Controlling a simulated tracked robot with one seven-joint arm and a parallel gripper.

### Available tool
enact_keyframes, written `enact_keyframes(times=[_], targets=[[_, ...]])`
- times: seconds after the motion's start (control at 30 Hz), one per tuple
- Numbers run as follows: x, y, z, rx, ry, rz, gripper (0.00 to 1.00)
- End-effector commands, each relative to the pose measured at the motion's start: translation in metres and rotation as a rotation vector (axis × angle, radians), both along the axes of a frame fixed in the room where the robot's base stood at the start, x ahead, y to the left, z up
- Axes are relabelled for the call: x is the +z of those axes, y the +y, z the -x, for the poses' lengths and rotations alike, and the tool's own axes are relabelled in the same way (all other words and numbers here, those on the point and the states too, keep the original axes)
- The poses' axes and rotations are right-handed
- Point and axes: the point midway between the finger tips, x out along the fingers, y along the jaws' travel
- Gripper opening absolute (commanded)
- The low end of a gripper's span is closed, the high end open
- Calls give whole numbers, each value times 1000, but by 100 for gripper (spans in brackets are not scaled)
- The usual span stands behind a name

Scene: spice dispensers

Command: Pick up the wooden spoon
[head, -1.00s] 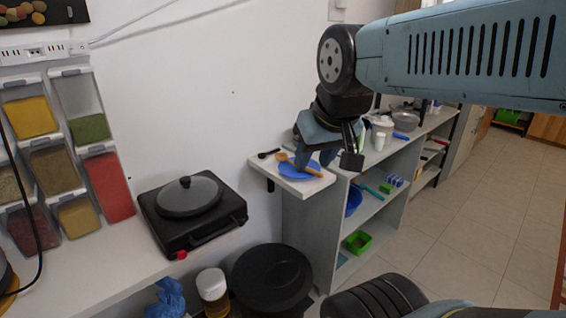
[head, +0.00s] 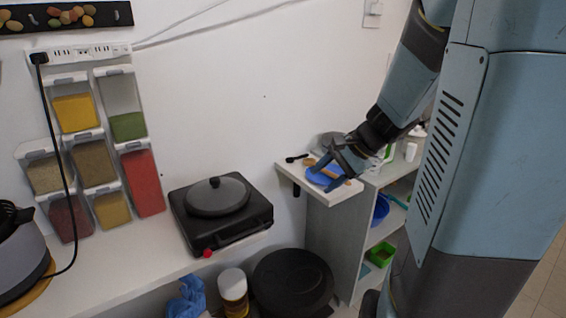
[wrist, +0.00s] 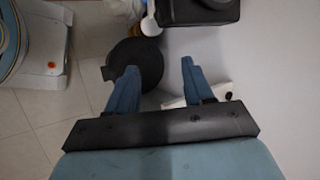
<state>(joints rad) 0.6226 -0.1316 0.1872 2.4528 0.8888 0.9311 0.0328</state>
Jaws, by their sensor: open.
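My gripper's fingers hide part of the spoon. My gripper (head: 321,178) is open and shows in front of the plate and spoon; I cannot tell its exact height above them. In the wrist view my gripper (wrist: 160,75) has its two blue fingers spread with nothing between them. The spoon cannot be made out in the wrist view.
A dark spoon (head: 297,158) lies on the shelf's left part. A black hot plate (head: 222,212) stands on the counter left of it. A round black lid (head: 292,282) is below. Spice dispensers (head: 92,165) hang on the wall. An open shelf unit (head: 335,235) stands at the right.

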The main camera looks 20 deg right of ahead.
Motion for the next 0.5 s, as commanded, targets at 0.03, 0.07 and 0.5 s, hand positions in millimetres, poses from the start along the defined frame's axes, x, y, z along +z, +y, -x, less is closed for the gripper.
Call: enact_keyframes(times=[0.03, 0.07, 0.5], targets=[[-9, -12, -9, -72, 20, -62, 52], [-13, -18, -14, -115, 27, -98, 52], [-77, -144, -71, -772, 75, -634, 52]])
